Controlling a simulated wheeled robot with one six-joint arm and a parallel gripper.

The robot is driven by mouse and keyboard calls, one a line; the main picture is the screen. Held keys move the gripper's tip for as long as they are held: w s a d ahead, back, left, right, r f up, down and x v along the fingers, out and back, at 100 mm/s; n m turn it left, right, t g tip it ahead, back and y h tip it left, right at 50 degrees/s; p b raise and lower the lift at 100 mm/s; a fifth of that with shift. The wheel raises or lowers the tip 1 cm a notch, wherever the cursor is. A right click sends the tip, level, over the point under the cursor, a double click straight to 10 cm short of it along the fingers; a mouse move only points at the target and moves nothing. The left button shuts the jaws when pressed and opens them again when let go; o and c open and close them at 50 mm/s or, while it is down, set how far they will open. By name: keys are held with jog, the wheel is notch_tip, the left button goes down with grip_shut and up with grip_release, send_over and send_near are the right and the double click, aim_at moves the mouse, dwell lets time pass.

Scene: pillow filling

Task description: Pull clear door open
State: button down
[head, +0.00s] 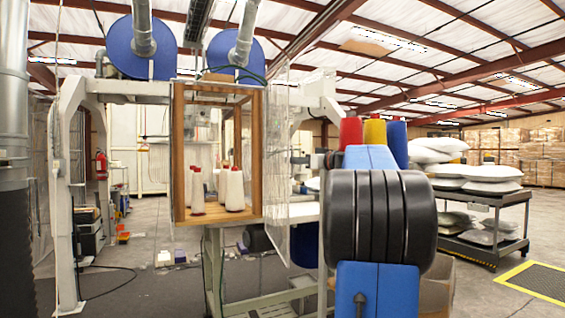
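A wooden-framed cabinet (217,222) stands on a metal stand left of the picture's middle. Several white thread cones (235,190) stand on its floor, and I see them plainly through its front. A clear sheet (277,150) shows at the cabinet's right edge, seen at a steep angle and reaching below the cabinet floor. It looks like the clear door, standing out from the front, but its hinge and handle are not distinct. My blue and black arm fills the right of the middle, to the right of the cabinet. My gripper does not show; the arm's own links may hide it.
Red, yellow and blue thread cones (375,132) show behind my arm. A dark cart (480,228) with white pillows stands at right. A yellow-edged floor mat (541,281) lies at lower right. White machine posts (70,200) flank the cabinet. Cardboard boxes (435,285) sit beside my arm.

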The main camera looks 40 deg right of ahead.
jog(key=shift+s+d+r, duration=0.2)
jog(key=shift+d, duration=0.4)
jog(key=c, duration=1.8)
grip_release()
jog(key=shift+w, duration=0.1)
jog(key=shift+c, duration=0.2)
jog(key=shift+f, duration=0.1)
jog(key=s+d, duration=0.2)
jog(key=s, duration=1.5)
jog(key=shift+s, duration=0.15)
